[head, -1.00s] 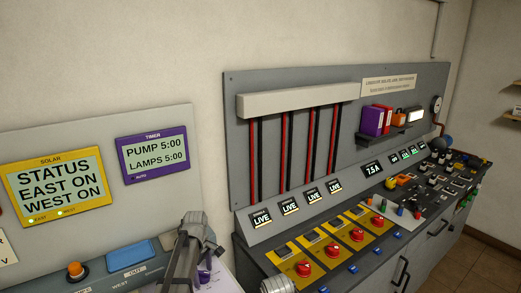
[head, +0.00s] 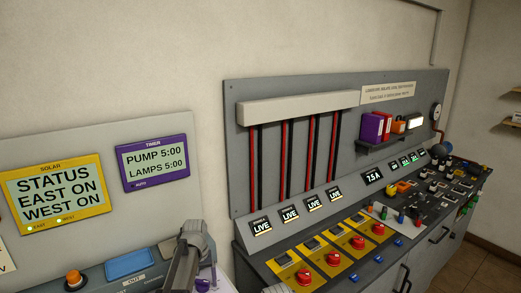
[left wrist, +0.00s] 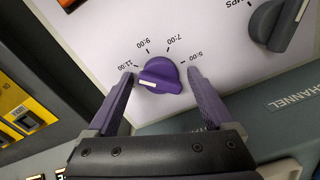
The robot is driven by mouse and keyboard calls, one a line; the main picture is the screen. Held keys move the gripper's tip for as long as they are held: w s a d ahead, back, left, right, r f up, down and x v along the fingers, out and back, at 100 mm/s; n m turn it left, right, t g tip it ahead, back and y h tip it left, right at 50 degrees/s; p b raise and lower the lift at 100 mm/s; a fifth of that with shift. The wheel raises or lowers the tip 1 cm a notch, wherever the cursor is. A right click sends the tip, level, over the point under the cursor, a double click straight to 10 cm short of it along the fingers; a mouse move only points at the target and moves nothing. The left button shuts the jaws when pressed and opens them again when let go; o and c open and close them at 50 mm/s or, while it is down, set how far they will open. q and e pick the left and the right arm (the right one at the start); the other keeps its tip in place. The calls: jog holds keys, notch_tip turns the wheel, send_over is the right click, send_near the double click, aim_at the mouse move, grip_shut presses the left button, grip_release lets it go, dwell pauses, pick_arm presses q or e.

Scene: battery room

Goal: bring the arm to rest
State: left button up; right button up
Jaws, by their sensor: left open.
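My left gripper (left wrist: 160,77) is open in the left wrist view. Its two purple-grey fingers stand apart on either side of a purple knob (left wrist: 162,78). The knob sits on a white panel with hour marks from 5:00 to 11:00, and its white mark is at the lower left. Whether the fingers touch it I cannot tell. In the head view my left gripper (head: 182,262) is at the bottom, left of centre, over the desk, with its fingertips mostly hidden.
A dark grey knob (left wrist: 278,25) is beside the purple one. In the head view a purple timer display (head: 155,163) reads pump and lamps 5:00. A yellow solar display (head: 58,195) and an orange button (head: 73,278) are left. Red switches (head: 304,276) line the right console.

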pick_arm(q)
jog(key=shift+m, duration=1)
